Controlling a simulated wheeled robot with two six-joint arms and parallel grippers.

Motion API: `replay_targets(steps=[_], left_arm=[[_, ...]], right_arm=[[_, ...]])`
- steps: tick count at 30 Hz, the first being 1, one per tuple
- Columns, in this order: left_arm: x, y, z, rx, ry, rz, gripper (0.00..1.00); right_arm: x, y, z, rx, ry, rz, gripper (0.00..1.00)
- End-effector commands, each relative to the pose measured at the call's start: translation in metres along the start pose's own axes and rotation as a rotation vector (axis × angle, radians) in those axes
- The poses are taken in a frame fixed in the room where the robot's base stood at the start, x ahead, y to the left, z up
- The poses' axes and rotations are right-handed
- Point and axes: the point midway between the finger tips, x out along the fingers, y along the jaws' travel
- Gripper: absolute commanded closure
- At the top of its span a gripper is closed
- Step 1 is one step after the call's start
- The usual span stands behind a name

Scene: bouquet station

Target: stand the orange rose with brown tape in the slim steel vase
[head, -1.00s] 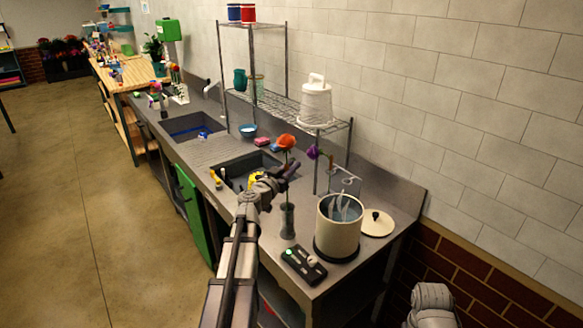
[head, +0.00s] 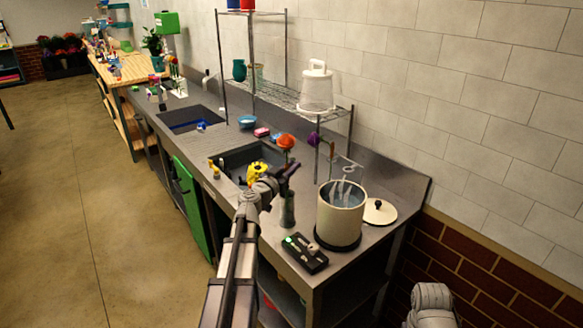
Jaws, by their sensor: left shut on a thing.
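The orange rose (head: 287,141) is upright, its bloom just above my left gripper (head: 287,178). That gripper is shut on the rose's stem, above the counter. The slim steel vase (head: 287,209) stands on the counter directly below the gripper in the picture. The gripper covers much of the stem, so I cannot tell whether its lower end is inside the vase. The brown tape cannot be made out. Part of my right arm shows at the bottom right, but its gripper is out of view.
A cream bucket (head: 340,218) stands close right of the vase, a lid (head: 379,212) beside it. A black tray (head: 305,253) lies in front. A wire rack (head: 285,98) and a purple flower (head: 314,138) are behind. A sink (head: 243,158) is to the left.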

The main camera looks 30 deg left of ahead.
Motion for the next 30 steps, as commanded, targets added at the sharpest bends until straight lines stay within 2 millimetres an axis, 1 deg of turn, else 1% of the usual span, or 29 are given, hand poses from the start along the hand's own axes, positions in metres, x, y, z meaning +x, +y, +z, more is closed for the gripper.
replay_targets(steps=[8,30], left_arm=[[0.0,0.0,0.001,0.0,0.0,0.0,1.0],[0.0,0.0,0.022,0.0,0.0,0.0,1.0]], right_arm=[[0.001,0.0,0.0,0.0,0.0,0.0,0.5],[0.022,-0.002,-0.001,0.0,0.0,0.0,0.5]])
